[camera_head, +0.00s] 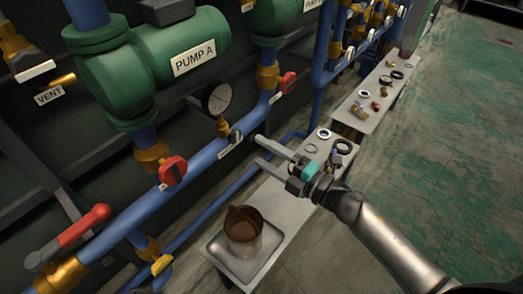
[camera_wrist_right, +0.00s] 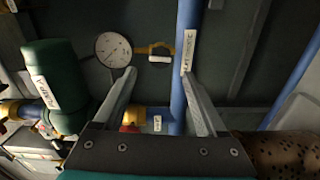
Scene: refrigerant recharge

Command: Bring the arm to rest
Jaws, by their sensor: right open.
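My right gripper (camera_head: 262,151) reaches in from the right in the head view, above the near metal bench (camera_head: 283,205). Its two fingers are spread with nothing between them, and they point toward the blue pipes. The right wrist view shows the same open fingers (camera_wrist_right: 159,73) in front of a vertical blue pipe (camera_wrist_right: 187,45) and a round pressure gauge (camera_wrist_right: 113,50). The gauge also shows in the head view (camera_head: 217,98), left of the fingers. No contact between the fingers and the pipework is clear. My left gripper is in neither view.
A brown can (camera_head: 242,224) stands on the near bench. Green PUMP A (camera_head: 150,75) and a red-handled valve (camera_head: 85,227) are at left. A farther bench (camera_head: 362,112) holds several small fittings. Open green floor (camera_head: 455,150) lies at right.

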